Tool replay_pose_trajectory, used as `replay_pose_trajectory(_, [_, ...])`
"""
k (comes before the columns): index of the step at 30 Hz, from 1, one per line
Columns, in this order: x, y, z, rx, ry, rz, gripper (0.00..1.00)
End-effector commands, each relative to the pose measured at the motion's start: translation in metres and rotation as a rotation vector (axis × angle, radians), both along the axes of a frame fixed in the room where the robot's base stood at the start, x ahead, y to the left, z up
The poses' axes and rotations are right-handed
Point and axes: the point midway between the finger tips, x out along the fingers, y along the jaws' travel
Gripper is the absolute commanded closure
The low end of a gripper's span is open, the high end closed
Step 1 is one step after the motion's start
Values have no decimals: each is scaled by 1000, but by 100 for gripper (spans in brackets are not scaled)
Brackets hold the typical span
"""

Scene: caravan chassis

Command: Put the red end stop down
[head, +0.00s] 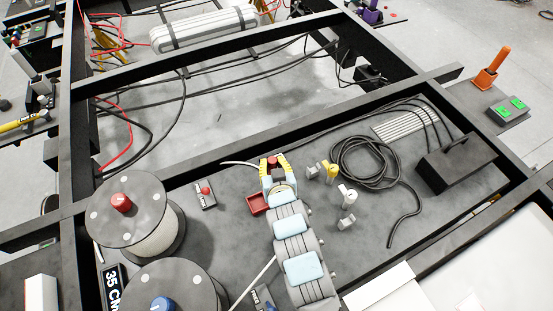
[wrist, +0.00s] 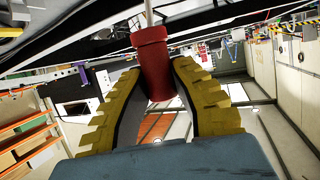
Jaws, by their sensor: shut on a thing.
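The red end stop (wrist: 152,62) is a short red cylinder with a wider collar, held between the yellow ribbed fingers of my gripper (wrist: 158,88). A thin pale rod or cable runs up from its top end in the wrist view. In the head view only a small red part of the end stop (head: 273,161) shows between the fingers of my gripper (head: 273,163), above the grey deck. A pale cable end reaches toward the fingers from the left. I cannot tell whether the end stop touches anything below.
A small red tray (head: 258,204) lies just left of my gripper. A grey box with a red button (head: 205,194) is further left, near a cable drum (head: 135,210). Several white fittings (head: 347,196) and a black cable coil (head: 362,165) lie right. A dark frame beam (head: 225,165) crosses behind.

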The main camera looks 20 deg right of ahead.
Motion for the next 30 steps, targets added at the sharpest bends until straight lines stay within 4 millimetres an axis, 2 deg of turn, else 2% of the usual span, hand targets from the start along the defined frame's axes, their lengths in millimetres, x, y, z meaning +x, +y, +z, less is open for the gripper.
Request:
replay_pose_trajectory(9, [42, -25, -23, -1, 1, -1, 100])
replay_pose_trajectory(15, [58, -34, -50, 0, 4, 1, 100])
replay_pose_trajectory(19, [67, -40, -64, 2, 6, -1, 100])
replay_pose_trajectory(30, [79, -47, -77, 0, 3, 0, 100])
